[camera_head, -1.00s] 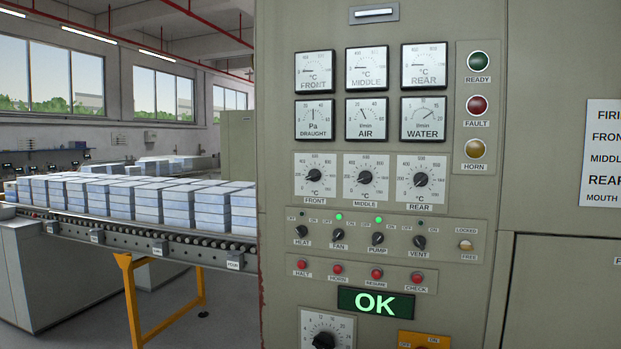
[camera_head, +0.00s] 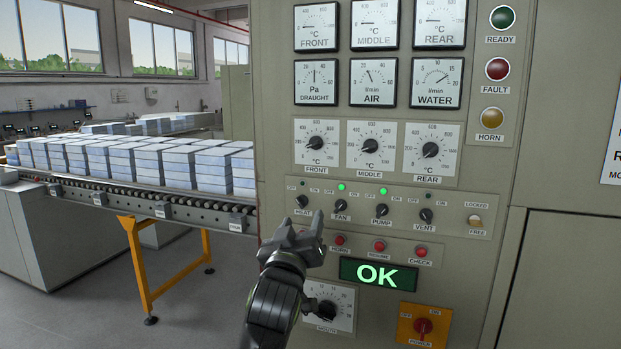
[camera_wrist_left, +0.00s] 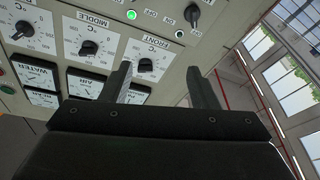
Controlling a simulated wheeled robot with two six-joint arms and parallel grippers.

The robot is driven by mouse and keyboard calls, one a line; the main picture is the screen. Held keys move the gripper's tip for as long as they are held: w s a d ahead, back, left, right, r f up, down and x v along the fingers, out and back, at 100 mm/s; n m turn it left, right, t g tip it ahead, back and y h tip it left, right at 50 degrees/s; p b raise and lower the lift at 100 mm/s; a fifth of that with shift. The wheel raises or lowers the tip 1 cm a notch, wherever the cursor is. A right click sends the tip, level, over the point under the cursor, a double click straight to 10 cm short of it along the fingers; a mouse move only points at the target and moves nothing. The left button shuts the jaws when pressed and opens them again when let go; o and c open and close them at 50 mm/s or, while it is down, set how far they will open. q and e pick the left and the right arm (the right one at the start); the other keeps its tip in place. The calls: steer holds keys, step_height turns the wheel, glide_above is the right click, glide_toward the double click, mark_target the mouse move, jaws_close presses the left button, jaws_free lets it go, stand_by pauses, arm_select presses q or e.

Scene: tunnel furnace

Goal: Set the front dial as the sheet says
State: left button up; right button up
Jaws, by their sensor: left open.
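The front dial (camera_head: 316,142) is the left one of the three temperature dials on the grey panel, a black knob on a white scale. Its pointer looks turned to the lower left; the exact reading is too small to tell. My left gripper (camera_head: 303,219) is open and empty, below the front dial, over the switch and button rows. In the left wrist view the front dial (camera_wrist_left: 145,65) appears between the open fingers (camera_wrist_left: 158,74), beyond them and not touched. The sheet (camera_head: 614,150) is cut off at the right edge; its text is unreadable.
The middle dial (camera_head: 371,146) and rear dial (camera_head: 430,149) sit to the right. Small switches, such as the heat switch (camera_head: 302,201), and red buttons are close to my gripper. A lit OK display (camera_head: 378,275) is below. A conveyor (camera_head: 150,205) with stacked blocks stands left.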

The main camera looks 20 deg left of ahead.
arm_select(q)
step_height(320, 180, up, 6)
steer(key=s+t, duration=0.1)
steer(key=s, duration=0.1)
steer(key=p, duration=0.6)
glide_toward(313, 146)
steer(key=shift+n+y, duration=0.3)
steer(key=shift+n, duration=0.1)
steer(key=x, duration=0.8)
steer(key=shift+w+d, duration=0.1)
steer(key=shift+w, duration=0.15)
steer(key=shift+b, duration=0.3)
steer(key=c, duration=1)
